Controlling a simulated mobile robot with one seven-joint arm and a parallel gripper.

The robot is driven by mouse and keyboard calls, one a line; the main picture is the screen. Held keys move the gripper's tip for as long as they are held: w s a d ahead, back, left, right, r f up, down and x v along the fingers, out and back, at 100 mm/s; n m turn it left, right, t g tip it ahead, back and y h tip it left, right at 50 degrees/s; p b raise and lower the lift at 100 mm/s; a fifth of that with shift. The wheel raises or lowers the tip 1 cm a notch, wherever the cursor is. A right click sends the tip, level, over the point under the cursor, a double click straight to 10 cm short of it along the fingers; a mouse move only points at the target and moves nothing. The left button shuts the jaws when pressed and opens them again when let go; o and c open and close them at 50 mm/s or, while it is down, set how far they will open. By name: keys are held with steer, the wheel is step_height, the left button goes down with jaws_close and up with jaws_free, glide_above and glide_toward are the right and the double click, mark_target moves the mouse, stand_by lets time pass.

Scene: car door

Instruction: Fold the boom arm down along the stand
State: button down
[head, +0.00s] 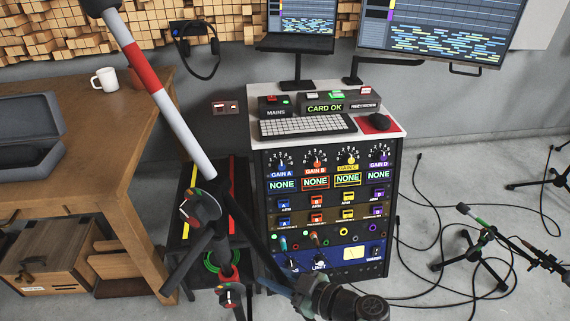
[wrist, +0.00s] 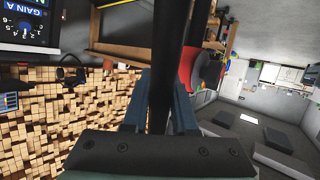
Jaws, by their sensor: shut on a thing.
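The boom arm (head: 155,85) slants across the head view, with a red and white striped section at upper left and a black section running to lower right. It passes a clutch with a red and white knob (head: 200,207) at the top of the stand. The stand (head: 229,248) is a dark upright pole with a red collar and a lower knob. My gripper (head: 296,284) is at the boom's lower right black end. In the wrist view my gripper (wrist: 160,85) is shut around the black boom tube (wrist: 172,50). The contact point is partly hidden.
A wooden desk (head: 120,150) with a mug (head: 105,79) is at left. A rack (head: 325,160) with a keyboard and panels stands close behind my gripper. Cables (head: 430,240) and another small stand (head: 475,250) lie at right. Open floor shows between them.

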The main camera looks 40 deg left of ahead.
steer(key=shift+s+a+f, duration=0.25)
steer(key=shift+s+a, duration=0.05)
steer(key=shift+a, duration=0.15)
steer(key=c, duration=0.7)
jaws_free()
steer(key=shift+r, duration=0.1)
steer(key=shift+w, duration=0.1)
steer(key=v, duration=1.3)
steer(key=shift+b, duration=0.35)
